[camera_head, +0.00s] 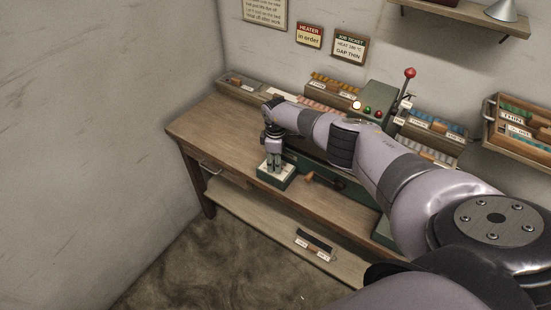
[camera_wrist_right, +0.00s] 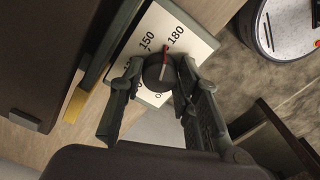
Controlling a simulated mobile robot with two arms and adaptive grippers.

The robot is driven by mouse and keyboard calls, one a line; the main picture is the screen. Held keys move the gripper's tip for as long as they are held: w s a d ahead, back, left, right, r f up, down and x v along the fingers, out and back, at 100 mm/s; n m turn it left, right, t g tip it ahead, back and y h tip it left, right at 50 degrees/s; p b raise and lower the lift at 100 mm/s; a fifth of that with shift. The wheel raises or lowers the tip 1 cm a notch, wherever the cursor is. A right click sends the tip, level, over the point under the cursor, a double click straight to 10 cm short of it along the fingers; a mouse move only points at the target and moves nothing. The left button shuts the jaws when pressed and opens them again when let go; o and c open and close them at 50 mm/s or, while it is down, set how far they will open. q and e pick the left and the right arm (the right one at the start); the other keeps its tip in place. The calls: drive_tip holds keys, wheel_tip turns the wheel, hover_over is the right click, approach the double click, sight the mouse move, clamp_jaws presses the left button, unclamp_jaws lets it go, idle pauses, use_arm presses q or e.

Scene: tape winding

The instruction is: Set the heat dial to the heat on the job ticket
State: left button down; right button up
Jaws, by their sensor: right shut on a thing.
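The job ticket (camera_head: 350,47) hangs on the back wall; it reads "GAP THIN" with a small heat line above that looks like 180 °C. The heat dial's white-topped box (camera_head: 288,177) sits at the bench's front edge. My right gripper (camera_head: 273,160) reaches down onto it. In the right wrist view its two fingers close around the dark round knob (camera_wrist_right: 156,73) from both sides. The knob's red pointer mark (camera_wrist_right: 166,52) points at or very near the 180 print on the scale plate (camera_wrist_right: 197,43); 150 is to its left. Other numbers are partly hidden. My left gripper is out of view.
The wooden bench (camera_head: 205,127) carries trays of coloured pieces along the back and a green machine with lamps and a red-knobbed lever (camera_head: 409,75). A "HEATER in order" sign (camera_head: 309,36) hangs left of the ticket. A low shelf (camera_head: 265,215) runs below.

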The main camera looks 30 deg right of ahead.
drive_tip(key=shift+r+m+p, duration=0.15)
drive_tip(key=shift+m+p, duration=0.2)
drive_tip(key=shift+m, duration=0.55)
drive_tip(key=o, duration=1.1)
drive_tip(key=shift+o, duration=0.2)
wheel_tip(320, 180, up, 12)
